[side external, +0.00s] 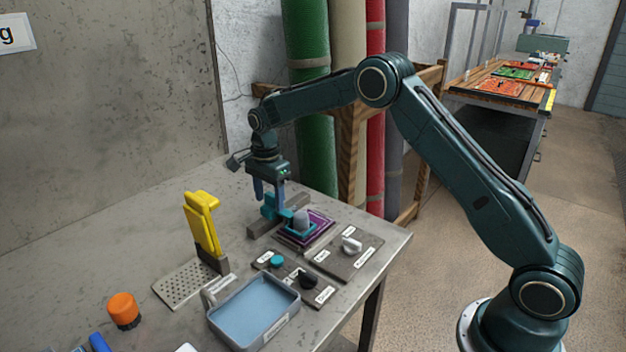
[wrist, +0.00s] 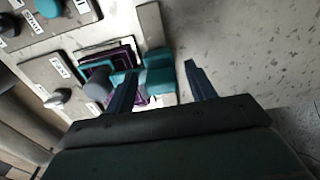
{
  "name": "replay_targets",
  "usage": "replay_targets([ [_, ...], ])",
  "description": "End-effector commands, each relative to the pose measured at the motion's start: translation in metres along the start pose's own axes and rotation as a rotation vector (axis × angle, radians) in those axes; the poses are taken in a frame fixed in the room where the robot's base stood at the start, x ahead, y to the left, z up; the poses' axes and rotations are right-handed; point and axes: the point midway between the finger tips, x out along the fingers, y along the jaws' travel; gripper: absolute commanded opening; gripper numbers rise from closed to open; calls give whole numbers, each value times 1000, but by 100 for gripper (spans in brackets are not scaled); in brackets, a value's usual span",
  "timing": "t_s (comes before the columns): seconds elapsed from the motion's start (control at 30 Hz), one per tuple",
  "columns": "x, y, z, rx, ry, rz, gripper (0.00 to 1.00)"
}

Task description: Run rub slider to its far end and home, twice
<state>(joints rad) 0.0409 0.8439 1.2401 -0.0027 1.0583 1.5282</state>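The rub slider is a teal block (side external: 269,212) on a dark grey rail (side external: 257,230). A teal arm reaches from it over a purple-bordered rug sample (side external: 322,222), with a grey rounded knob (side external: 302,220) on top. In the wrist view the teal block (wrist: 158,72) lies between my two spread fingers, nearer the left one, and the bare rail (wrist: 151,25) runs upward from it. My gripper (side external: 269,199) points down over the block with its fingers apart; it also shows in the wrist view (wrist: 160,75). I cannot tell whether a finger touches the block.
A dark panel with a white knob (side external: 351,244) sits right of the rug sample. A panel with a teal button (side external: 277,261) and black knob (side external: 307,280) lies in front. A blue-grey tray (side external: 252,312), a yellow lever (side external: 203,225) and an orange-capped container (side external: 124,308) stand further forward.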

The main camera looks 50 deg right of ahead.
Motion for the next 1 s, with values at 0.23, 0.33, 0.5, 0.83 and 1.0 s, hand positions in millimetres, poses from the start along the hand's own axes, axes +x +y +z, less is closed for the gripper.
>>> replay_targets([
  [0.23,0,0,-2,3,1,-1,55],
  [0.33,-2,0,-2,3,1,-2,55],
  [0.5,-12,-1,-2,3,1,-3,55],
  [0.83,-57,-1,-2,3,1,-4,55],
  [1.0,-87,-1,-2,2,1,-5,55],
])
